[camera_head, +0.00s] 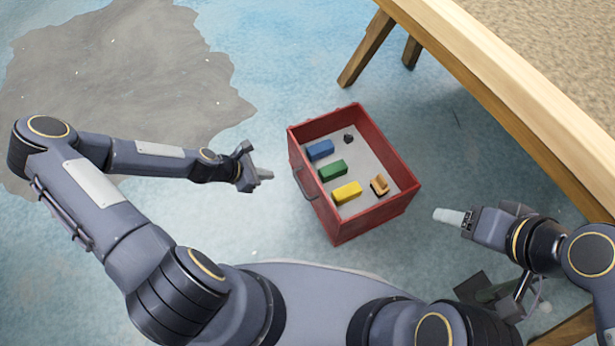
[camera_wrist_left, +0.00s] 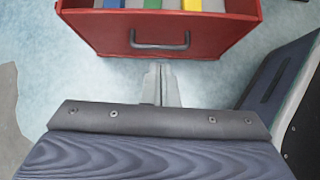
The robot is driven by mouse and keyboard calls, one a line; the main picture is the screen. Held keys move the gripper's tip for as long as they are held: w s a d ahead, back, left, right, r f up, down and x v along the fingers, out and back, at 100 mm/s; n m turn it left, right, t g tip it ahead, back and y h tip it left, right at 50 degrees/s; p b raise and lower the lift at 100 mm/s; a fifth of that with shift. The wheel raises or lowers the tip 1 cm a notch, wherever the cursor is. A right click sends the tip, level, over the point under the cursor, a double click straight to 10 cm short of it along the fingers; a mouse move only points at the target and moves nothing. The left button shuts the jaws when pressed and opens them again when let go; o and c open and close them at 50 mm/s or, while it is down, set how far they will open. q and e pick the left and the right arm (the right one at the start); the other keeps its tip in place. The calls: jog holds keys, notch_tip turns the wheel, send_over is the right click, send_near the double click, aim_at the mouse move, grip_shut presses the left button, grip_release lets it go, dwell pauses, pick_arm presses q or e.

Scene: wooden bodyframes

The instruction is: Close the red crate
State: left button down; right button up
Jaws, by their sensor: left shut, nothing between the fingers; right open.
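The red crate (camera_head: 332,221) stands on the floor in the middle of the head view, open at the top; no lid shows. It has a grey handle (camera_head: 305,186) on its left side, also seen in the left wrist view (camera_wrist_left: 160,46). Inside lie a blue block (camera_head: 320,149), a green block (camera_head: 333,170) and a yellow block (camera_head: 347,192). My left gripper (camera_head: 268,175) is shut and empty, just left of the handle and apart from it; its fingers (camera_wrist_left: 160,75) point at the crate. My right gripper (camera_head: 437,214) is open and empty, right of the crate.
A small dark object (camera_head: 348,138) and a small wooden piece (camera_head: 380,185) also lie in the crate. A wooden-framed table (camera_head: 500,80) runs along the right, its legs near the crate's far side. The blue floor left of the crate is clear.

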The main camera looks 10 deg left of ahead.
pick_arm(q)
jog(key=f, duration=0.2)
jog(key=b, duration=0.6)
send_near(310, 174)
jog(key=shift+n, duration=0.3)
jog(key=x, duration=0.4)
jog(key=shift+s+f, duration=0.15)
jog(key=shift+f, duration=0.4)
jog(key=shift+w+d, duration=0.3)
jog(key=shift+d, duration=0.2)
jog(key=shift+w+r, duration=0.1)
jog(key=shift+d, duration=0.1)
